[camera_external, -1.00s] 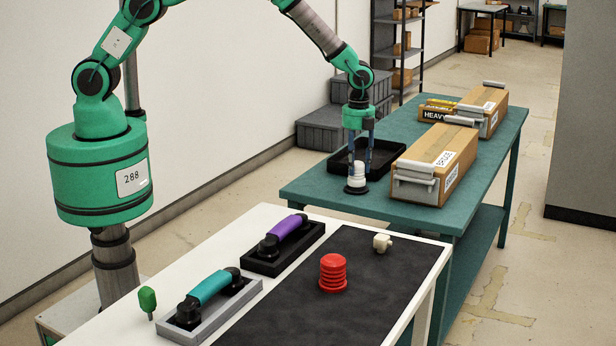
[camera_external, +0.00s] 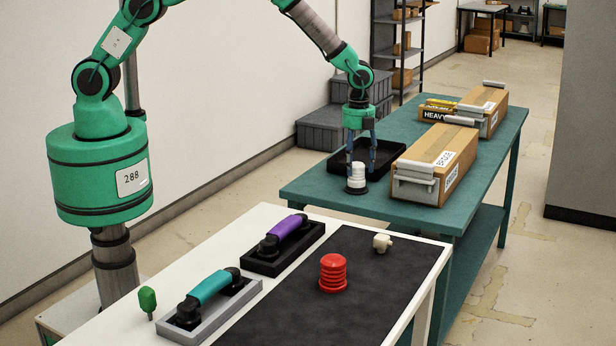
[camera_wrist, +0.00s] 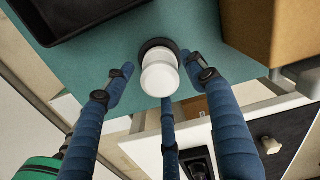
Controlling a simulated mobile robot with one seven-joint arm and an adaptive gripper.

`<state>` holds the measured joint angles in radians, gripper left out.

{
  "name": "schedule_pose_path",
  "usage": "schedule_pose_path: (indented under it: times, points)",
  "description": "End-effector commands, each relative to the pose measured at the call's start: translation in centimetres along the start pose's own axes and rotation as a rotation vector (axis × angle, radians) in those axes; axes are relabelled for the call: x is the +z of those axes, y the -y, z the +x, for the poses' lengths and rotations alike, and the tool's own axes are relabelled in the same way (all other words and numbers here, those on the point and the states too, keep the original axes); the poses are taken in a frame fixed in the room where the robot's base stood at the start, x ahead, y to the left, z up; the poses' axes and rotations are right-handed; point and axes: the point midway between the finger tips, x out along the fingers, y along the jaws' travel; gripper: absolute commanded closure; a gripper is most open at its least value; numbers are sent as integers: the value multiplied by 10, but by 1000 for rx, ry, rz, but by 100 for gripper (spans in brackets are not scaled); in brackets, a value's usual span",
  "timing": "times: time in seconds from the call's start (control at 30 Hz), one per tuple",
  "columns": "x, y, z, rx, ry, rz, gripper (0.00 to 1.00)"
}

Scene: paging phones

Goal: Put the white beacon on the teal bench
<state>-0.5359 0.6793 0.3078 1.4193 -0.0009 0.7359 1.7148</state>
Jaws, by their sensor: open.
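The white beacon (camera_external: 356,178) stands upright on its dark base on the teal bench (camera_external: 325,187), near the bench's front left edge. It also shows in the wrist view (camera_wrist: 159,75). My gripper (camera_external: 362,168) is open just above and around the beacon, with its blue fingers spread. In the wrist view the fingertips of my gripper (camera_wrist: 162,85) stand apart on several sides of the beacon, with visible gaps on the left and right. The rear finger is partly hidden below the beacon, so I cannot tell whether it touches.
A black tray (camera_external: 335,166) lies behind the beacon, and a cardboard box (camera_external: 449,150) stands to its right. The white table (camera_external: 190,264) in front holds a red beacon (camera_external: 333,272), a purple handset (camera_external: 286,226) and a teal handset (camera_external: 210,288).

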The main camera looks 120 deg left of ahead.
Motion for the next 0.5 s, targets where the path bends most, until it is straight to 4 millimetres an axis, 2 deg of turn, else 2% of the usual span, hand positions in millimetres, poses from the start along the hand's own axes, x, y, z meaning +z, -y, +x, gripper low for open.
schedule_pose_path:
  times: [0.27,0.5]
  points:
    - [0,1,-30,-2,0,0,44]
    - [0,1,-70,-4,1,0,44]
